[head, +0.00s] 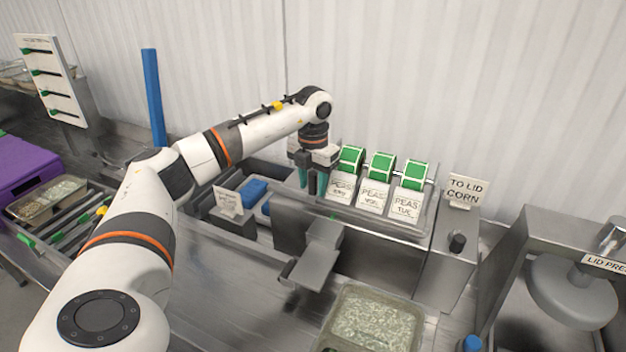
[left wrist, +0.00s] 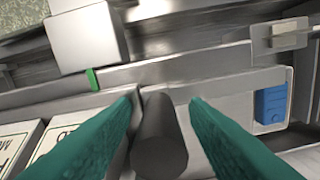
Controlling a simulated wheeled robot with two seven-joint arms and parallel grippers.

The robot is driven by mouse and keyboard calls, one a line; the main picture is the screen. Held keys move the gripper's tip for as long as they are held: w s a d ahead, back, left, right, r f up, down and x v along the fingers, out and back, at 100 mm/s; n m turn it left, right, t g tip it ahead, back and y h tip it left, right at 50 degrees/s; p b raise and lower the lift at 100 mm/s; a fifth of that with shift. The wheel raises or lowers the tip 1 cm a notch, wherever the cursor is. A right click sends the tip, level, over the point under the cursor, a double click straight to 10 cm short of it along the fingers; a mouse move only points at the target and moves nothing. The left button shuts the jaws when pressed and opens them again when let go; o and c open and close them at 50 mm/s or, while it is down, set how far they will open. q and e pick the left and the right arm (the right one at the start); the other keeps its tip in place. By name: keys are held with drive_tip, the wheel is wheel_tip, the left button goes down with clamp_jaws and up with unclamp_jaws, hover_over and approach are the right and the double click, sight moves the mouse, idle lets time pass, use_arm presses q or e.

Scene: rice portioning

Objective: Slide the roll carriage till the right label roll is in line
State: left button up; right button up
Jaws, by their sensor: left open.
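The roll carriage (head: 385,208) is a grey metal tray that holds a row of three green label rolls: the left roll (head: 351,160), the middle roll (head: 382,167) and the right roll (head: 414,175). Their white labels hang in front; the right one (head: 405,207) reads PEAS TUE. My left gripper (head: 312,188) is at the carriage's left end, pointing down. In the left wrist view its teal fingers (left wrist: 165,100) are open on either side of a dark round knob (left wrist: 158,140), and contact cannot be told. A small green mark (left wrist: 92,79) sits on the front rail.
A grey chute (head: 316,256) juts from the front, with a filled tray (head: 372,322) below. A blue block (head: 253,191) lies in a bin to the left. A sign TO LID CORN (head: 466,190) and a black knob (head: 457,243) stand right, before the lid press (head: 570,285).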

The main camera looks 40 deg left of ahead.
use_arm(q)
drive_tip(key=shift+c, duration=0.3)
clamp_jaws()
drive_tip(key=shift+a, duration=0.15)
drive_tip(key=s+a, duration=0.2)
drive_tip(key=a, duration=0.5)
drive_tip(key=s+a, duration=0.2)
drive_tip(key=a, duration=0.5)
drive_tip(key=shift+s+a+r, duration=0.15)
drive_tip(key=shift+s, duration=0.15)
